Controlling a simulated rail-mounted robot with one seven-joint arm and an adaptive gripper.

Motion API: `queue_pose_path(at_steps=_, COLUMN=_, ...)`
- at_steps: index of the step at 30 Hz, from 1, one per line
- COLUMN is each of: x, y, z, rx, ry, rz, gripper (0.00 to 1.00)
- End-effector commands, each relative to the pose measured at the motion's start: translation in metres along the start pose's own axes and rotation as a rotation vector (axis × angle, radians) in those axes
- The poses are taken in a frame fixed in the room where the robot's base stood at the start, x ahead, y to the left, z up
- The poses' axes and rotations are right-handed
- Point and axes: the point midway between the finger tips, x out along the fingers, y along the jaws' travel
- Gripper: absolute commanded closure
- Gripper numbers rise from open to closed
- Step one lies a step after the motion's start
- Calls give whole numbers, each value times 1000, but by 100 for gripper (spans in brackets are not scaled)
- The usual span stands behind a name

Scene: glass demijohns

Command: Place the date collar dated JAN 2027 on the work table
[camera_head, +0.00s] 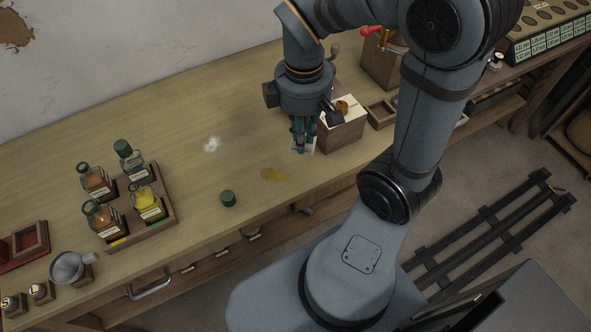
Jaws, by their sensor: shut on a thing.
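The wooden work table (195,105) runs across the left and middle of the view. My gripper (302,142) points down over its right-hand part, just left of a wooden box. It is shut on a small pale, whitish piece (309,149), mostly hidden by the fingers. I cannot read any date on it or tell that it is the JAN 2027 collar. I cannot tell whether it touches the table top.
A wooden crate (165,208) holds several stoppered bottles. A dark green cap (228,198), a yellow spill (273,174) and a white patch (211,144) lie on the table. The wooden box (342,135) stands close by my gripper. The table's back middle is clear.

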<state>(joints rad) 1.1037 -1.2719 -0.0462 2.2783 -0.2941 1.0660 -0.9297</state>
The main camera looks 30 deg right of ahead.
Motion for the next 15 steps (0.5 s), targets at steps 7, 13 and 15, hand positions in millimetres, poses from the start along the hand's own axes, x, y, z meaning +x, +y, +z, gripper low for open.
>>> queue_pose_path(at_steps=7, x=55, y=23, z=52, rx=-444, ry=1, rz=1, gripper=100)
queue_pose_path(at_steps=13, x=70, y=28, z=74, rx=-647, ry=1, rz=2, gripper=100)
queue_pose_path(at_steps=15, x=73, y=30, z=75, rx=-680, ry=1, rz=1, gripper=100)
